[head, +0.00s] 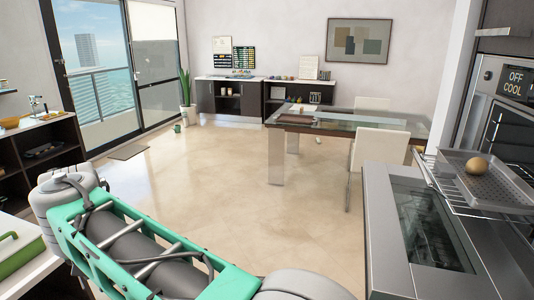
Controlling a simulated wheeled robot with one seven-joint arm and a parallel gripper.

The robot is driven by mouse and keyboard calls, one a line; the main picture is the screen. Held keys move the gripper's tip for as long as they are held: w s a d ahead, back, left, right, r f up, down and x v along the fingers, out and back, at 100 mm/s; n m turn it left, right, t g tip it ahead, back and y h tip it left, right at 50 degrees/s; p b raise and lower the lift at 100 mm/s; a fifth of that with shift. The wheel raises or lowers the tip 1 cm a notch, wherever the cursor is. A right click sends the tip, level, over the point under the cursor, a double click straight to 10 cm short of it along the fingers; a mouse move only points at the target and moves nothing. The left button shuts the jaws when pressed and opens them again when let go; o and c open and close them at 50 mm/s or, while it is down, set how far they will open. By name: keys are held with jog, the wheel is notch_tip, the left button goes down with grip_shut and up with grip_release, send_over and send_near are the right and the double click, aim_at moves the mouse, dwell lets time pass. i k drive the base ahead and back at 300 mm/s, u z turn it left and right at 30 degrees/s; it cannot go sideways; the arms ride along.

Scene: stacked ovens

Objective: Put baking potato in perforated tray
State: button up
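A small round brown potato (477,166) rests in the grey perforated tray (508,196) at the right of the head view. The tray lies on a wire rack (462,199) that sticks out from the upper oven. My arm crosses the lower left of the view. My gripper is not in the picture.
The upper oven (507,110) stands at the right edge. Below the rack, a lower oven door (428,230) with a dark window extends into the room. A glass table (345,122) with white chairs (378,153) stands beyond. The floor (230,190) in the middle is clear.

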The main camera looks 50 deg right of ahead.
aim_at(495, 192)
jog(key=z, duration=1.95)
